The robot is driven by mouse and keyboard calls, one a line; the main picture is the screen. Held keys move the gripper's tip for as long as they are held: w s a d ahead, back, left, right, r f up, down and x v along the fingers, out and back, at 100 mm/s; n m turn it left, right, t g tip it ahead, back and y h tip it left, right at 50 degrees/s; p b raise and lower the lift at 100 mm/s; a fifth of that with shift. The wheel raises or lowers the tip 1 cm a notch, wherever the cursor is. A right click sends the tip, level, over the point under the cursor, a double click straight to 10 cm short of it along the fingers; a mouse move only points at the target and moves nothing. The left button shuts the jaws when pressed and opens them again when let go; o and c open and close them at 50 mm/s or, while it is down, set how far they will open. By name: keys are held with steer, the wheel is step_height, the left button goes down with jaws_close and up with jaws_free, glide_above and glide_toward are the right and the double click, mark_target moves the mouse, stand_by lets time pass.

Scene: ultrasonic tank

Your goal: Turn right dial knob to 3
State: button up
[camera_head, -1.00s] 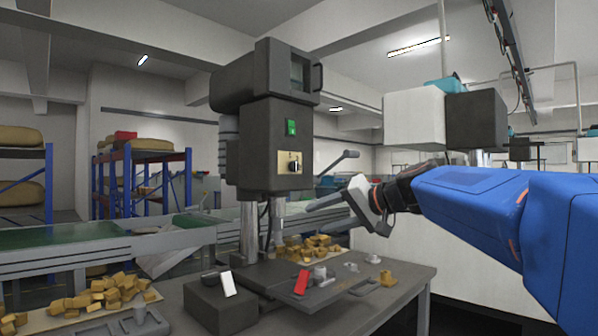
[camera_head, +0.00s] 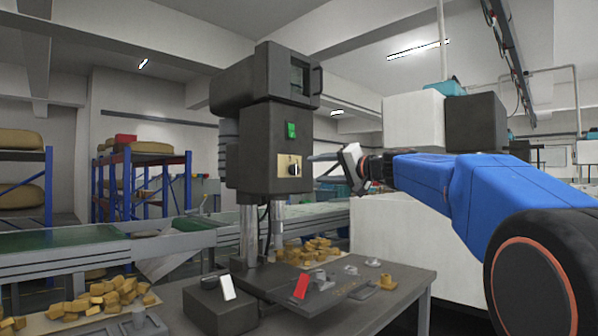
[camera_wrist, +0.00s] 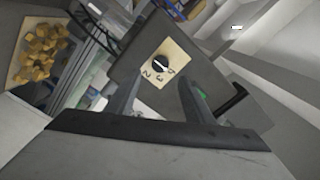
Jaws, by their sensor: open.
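The dial knob (camera_head: 294,169) is black and sits on a tan plate (camera_head: 282,159) on the front of a dark grey machine head (camera_head: 252,150). In the wrist view the knob (camera_wrist: 160,64) has a white mark, and figures including 2 and 3 are printed on the plate (camera_wrist: 176,52). I cannot tell surely which figure the mark points to. Only this one dial knob shows. My gripper (camera_head: 314,157) is to the right of the knob, raised to about its height. In the wrist view my gripper (camera_wrist: 161,80) is open and empty, its fingers either side of the plate, apart from the knob.
A green switch (camera_head: 291,129) is above the plate. A dark handle (camera_wrist: 233,99) juts out in the wrist view. Below, a bench (camera_head: 405,285) bears a red lever (camera_head: 301,286), a white lever (camera_head: 227,286) and small metal parts. Yellowish blocks (camera_head: 112,293) lie at left.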

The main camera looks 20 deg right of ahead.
mark_target(296, 170)
steer(key=x, duration=0.9)
steer(key=shift+w+a, duration=0.15)
steer(key=shift+c, duration=0.3)
steer(key=c, duration=1)
